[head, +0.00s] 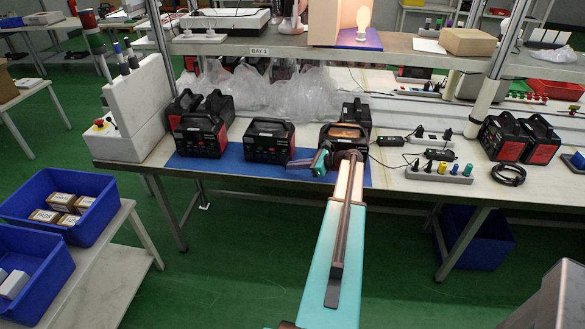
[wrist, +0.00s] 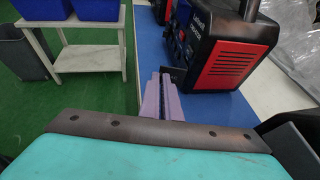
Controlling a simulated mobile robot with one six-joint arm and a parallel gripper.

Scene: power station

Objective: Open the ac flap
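A black and red power station (head: 343,133) stands on the blue mat (head: 232,163) at the front of the bench, partly hidden by my arm. My gripper (head: 321,161) is low at its front left. In the wrist view the station (wrist: 232,50) fills the upper right, with a dark front and a red vented side. The lilac fingers of my gripper (wrist: 160,79) lie side by side with only a thin dark gap, and hold nothing that I can see. A small dark piece (wrist: 174,75) stands out from the station's front beside the fingertips. I cannot tell whether it is the ac flap.
Two similar stations, one in the middle (head: 269,141) and one at the left (head: 201,134), stand on the mat. A socket strip (head: 439,173) and cables lie to the right. A shelf (head: 395,48) runs above the bench. Blue bins (head: 60,205) stand on a side table.

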